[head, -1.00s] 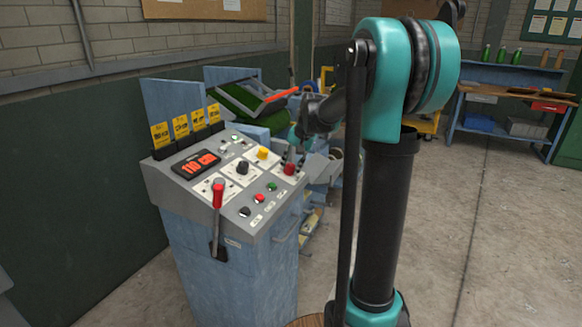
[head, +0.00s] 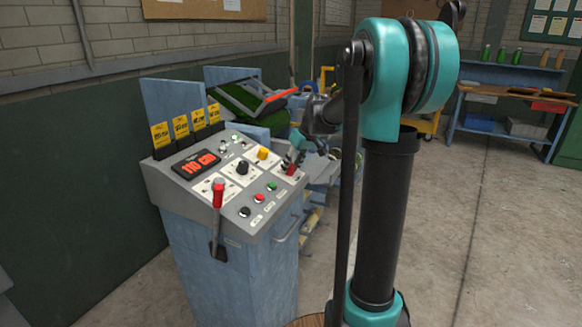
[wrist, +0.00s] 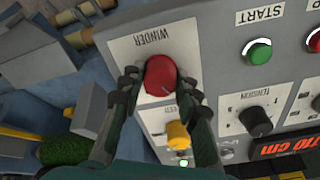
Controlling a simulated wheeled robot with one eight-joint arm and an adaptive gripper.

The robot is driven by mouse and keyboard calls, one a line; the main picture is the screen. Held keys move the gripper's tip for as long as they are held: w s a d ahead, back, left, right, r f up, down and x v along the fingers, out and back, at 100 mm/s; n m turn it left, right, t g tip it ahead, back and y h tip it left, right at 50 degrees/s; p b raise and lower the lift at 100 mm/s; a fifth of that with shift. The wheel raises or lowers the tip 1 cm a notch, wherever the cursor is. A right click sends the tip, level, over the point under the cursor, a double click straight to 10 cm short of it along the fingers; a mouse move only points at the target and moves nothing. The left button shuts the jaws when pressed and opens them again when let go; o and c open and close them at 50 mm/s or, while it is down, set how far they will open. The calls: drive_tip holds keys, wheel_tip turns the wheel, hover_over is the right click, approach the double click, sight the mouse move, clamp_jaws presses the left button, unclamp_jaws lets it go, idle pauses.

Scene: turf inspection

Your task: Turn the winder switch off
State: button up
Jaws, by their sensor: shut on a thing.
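The winder switch (wrist: 160,76) is a red knob on a white plate marked WINDER, seen upside down in the wrist view. In the head view the winder switch (head: 291,170) is at the right end of the grey console top, partly hidden by my gripper (head: 294,158). In the wrist view my gripper (wrist: 160,92) has one finger on each side of the red knob and is shut on it. A pale line on the knob's face points toward the lower right in the wrist view.
Close by on the console are a yellow knob (wrist: 177,134), a black tension knob (wrist: 256,121) and a green start button (wrist: 258,52). A red-handled lever (head: 218,194) stands at the console's front. Open floor (head: 460,220) lies to the right.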

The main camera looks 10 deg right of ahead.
drive_tip(key=shift+n, duration=1.6)
drive_tip(key=o, duration=1.2)
drive_tip(key=shift+c, duration=0.2)
drive_tip(key=v, duration=1.2)
drive_tip(key=shift+d, duration=0.15)
drive_tip(key=shift+w, duration=0.1)
drive_tip(key=s+f+m+t+h, duration=0.1)
drive_tip(key=s+f+m+h, duration=0.2)
drive_tip(key=s+f, duration=2.3)
drive_tip(key=s+m, duration=0.1)
drive_tip(key=m, duration=0.4)
drive_tip(key=shift+s+h, duration=0.15)
drive_tip(key=shift+h, duration=0.15)
